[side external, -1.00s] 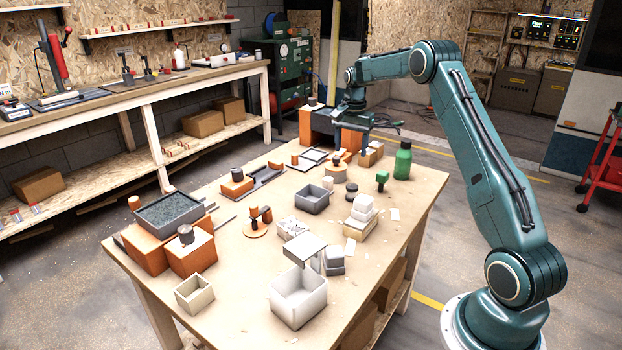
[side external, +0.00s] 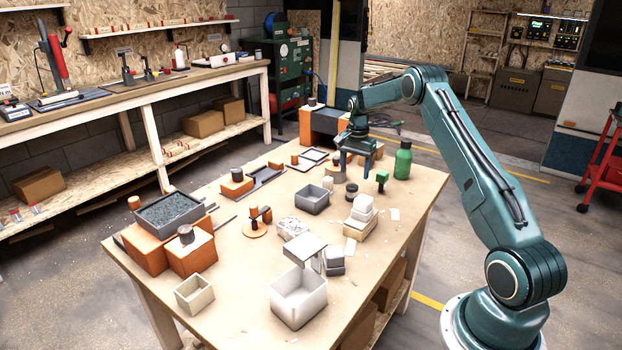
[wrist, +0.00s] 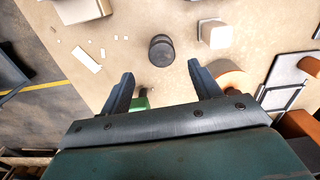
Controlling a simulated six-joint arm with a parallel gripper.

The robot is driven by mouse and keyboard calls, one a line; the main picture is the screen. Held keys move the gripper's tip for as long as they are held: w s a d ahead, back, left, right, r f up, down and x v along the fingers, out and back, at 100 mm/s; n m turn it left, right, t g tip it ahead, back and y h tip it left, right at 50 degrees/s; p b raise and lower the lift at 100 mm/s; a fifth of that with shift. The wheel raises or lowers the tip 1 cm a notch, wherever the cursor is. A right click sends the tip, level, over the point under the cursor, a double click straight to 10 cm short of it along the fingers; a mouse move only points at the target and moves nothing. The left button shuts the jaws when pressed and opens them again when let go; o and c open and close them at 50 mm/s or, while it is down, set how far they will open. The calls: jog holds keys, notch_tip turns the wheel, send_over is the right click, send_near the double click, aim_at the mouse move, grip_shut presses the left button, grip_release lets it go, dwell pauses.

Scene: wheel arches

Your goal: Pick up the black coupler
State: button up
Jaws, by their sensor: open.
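A short, upright black cylinder that looks like the black coupler (wrist: 161,50) stands on the table in the wrist view, just beyond the gap between my fingertips. In the side external view the coupler (side external: 351,192) appears a little in front of and below my gripper. My gripper (wrist: 160,75) is open and empty, with its two fingers spread and pointing toward the coupler. In the side external view my gripper (side external: 356,172) is above the table's far right part, with both fingers pointing down. The fingers do not touch the coupler.
A pale block (wrist: 213,33) stands right of the coupler. An orange disc (wrist: 232,78) lies beside my right finger, and a green piece (wrist: 140,103) shows partly behind my left finger. A green bottle (side external: 403,160) stands right of my gripper. Bare table surrounds the coupler.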

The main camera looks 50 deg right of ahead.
aim_at(352, 186)
jog(key=shift+f, duration=1.8)
jog(key=shift+w+a+f, duration=0.15)
jog(key=shift+f, duration=2.45)
jog(key=c, duration=1.1)
